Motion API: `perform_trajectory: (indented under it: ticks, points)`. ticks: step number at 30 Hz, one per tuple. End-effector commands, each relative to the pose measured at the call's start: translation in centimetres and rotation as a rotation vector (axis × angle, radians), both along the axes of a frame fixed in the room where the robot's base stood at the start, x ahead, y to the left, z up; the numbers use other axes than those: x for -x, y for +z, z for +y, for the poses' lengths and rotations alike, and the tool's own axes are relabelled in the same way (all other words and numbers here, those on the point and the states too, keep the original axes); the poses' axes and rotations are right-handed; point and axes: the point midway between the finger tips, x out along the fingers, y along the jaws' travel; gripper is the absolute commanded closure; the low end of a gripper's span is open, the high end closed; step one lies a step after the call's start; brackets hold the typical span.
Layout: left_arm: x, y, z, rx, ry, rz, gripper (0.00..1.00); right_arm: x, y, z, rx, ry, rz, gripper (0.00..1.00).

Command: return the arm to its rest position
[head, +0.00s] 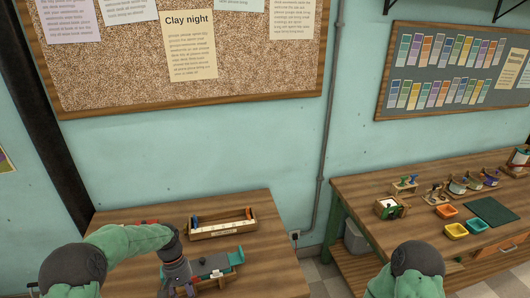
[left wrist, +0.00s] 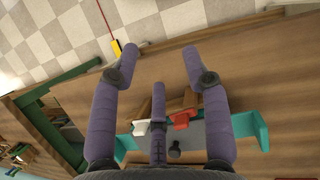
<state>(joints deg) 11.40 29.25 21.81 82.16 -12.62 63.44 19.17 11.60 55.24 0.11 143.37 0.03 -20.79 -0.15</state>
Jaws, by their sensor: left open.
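My left arm reaches in from the lower left in the head view, over the left wooden table (head: 262,268). My left gripper (head: 190,290) points down at the table's front part, close to a grey fixture with a teal end (head: 237,256). In the left wrist view my left gripper (left wrist: 160,68) has its purple fingers spread apart, with nothing held between them. Below the fingers show a white block (left wrist: 141,127), a red block (left wrist: 182,120) and the teal end piece (left wrist: 252,129). My right arm shows only as a green and dark link at the bottom right; its gripper is out of view.
A wooden tray (head: 222,233) with several small items stands behind the fixture. A second table (head: 375,184) at right carries small stands, a yellow tray (head: 456,231), an orange tray (head: 447,211) and a green mat (head: 493,211). A floor gap separates the tables.

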Motion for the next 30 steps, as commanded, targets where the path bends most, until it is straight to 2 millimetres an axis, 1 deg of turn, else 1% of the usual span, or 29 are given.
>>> perform_trajectory:
  ticks: [1,5,7,10,12,14,15,17,18,20,21,24,27,30]
  points:
    - [0.4,-1.3,-0.6,0.011,-0.007,-0.005,0.53,0.1,-0.3,0.0,0.000,0.000,0.001,0.60]
    - [1.2,-4.5,-2.4,0.044,-0.025,-0.037,0.53,0.1,-0.9,0.0,0.000,0.001,0.002,0.60]
    - [1.9,-6.5,-3.6,0.062,-0.035,-0.058,0.53,0.1,-1.3,0.0,0.000,0.001,0.002,0.60]
    - [3.4,-9.9,-5.6,0.096,-0.049,-0.092,0.53,0.1,-2.1,0.0,0.000,0.000,0.001,0.60]
    - [5.0,-12.7,-7.4,0.121,-0.059,-0.123,0.53,0.1,-2.7,0.0,0.000,0.000,0.001,0.60]
    - [6.5,-14.9,-8.9,0.142,-0.064,-0.152,0.53,0.1,-3.3,0.0,0.000,0.000,0.001,0.60]
    - [7.6,-16.3,-9.8,0.153,-0.068,-0.173,0.53,0.1,-3.6,0.0,0.000,0.001,0.002,0.60]
    - [9.3,-18.1,-11.0,0.167,-0.070,-0.202,0.53,0.1,-4.2,0.0,0.000,0.001,0.002,0.60]
    - [10.4,-19.2,-11.8,0.174,-0.073,-0.223,0.53,0.1,-4.5,0.0,0.000,0.001,0.002,0.60]
    - [12.2,-20.7,-12.8,0.181,-0.074,-0.250,0.53,0.1,-5.1,0.0,0.000,0.001,0.002,0.60]
    - [13.5,-21.5,-13.4,0.184,-0.073,-0.269,0.53,0.1,-5.4,0.0,0.000,0.001,0.002,0.60]
    - [16.2,-23.0,-14.5,0.183,-0.076,-0.310,0.53,0.1,-6.1,0.0,0.000,0.001,0.002,0.60]
    - [18.3,-23.7,-15.0,0.176,-0.079,-0.342,0.53,0.1,-6.6,0.0,0.000,0.001,0.002,0.60]
    - [19.6,-24.0,-15.3,0.168,-0.080,-0.364,0.53,0.1,-6.9,0.0,0.000,0.001,0.002,0.60]
